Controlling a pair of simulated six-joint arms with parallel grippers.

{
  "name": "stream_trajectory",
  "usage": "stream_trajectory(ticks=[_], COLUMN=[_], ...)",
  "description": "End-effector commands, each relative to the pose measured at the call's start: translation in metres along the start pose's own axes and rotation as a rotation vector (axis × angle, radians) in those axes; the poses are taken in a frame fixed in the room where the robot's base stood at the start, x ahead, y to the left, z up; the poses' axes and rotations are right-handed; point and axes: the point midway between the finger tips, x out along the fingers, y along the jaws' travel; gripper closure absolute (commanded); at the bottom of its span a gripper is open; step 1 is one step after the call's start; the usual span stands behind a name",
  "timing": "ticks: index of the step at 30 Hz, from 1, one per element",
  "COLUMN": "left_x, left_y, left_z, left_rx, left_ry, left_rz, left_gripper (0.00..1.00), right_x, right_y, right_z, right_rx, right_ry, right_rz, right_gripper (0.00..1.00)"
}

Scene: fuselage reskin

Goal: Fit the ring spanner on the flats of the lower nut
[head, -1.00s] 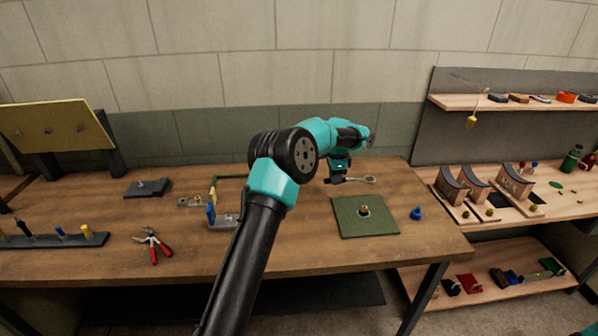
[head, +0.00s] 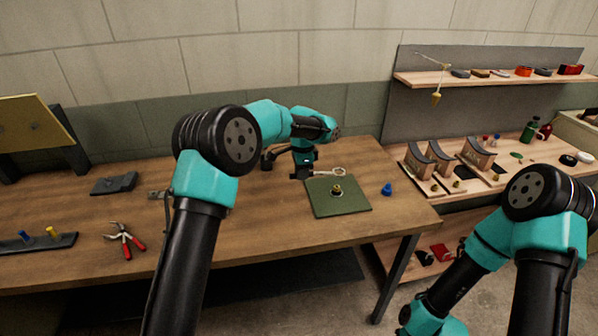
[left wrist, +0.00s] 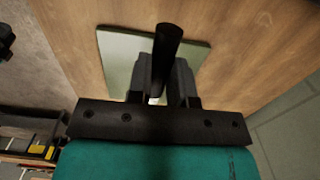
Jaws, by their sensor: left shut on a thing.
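My left gripper (head: 302,174) is shut on the ring spanner (head: 328,172), near the back edge of the green mat (head: 350,207). The spanner's pale ring end points right, apart from the brass-coloured nut (head: 337,190) and behind it in the head view. The nut stands on a fitting in the middle of the mat; upper and lower nuts cannot be told apart. In the left wrist view, a dark rod shows between the gripper's fingers (left wrist: 165,85), over the mat (left wrist: 120,50); the nut is hidden there. My right arm is in the head view, but its gripper is not clearly visible.
A blue piece (head: 387,189) sits right of the mat. Red-handled pliers (head: 125,240) and a dark block (head: 114,184) lie to the left. A side bench with curved stands (head: 440,155) is at right. The wooden table front is clear.

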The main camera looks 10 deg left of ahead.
Motion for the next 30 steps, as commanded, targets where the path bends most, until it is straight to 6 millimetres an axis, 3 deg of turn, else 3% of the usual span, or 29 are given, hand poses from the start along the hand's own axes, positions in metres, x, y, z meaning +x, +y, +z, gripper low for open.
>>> stream_trajectory(ticks=[22,30], left_x=[0.043,0.050], left_y=[0.000,0.000], left_z=[-0.001,-0.001], left_rx=[0.000,0.000], left_ry=[0.000,0.000], left_rz=[0.001,0.000], left_gripper=[1.00,1.00], right_x=[0.000,0.000], right_y=[0.000,0.000], right_z=[0.000,0.000], right_rx=[0.000,0.000], right_ry=[0.000,0.000], right_rz=[0.000,0.000], right_gripper=[0.57,0.57])
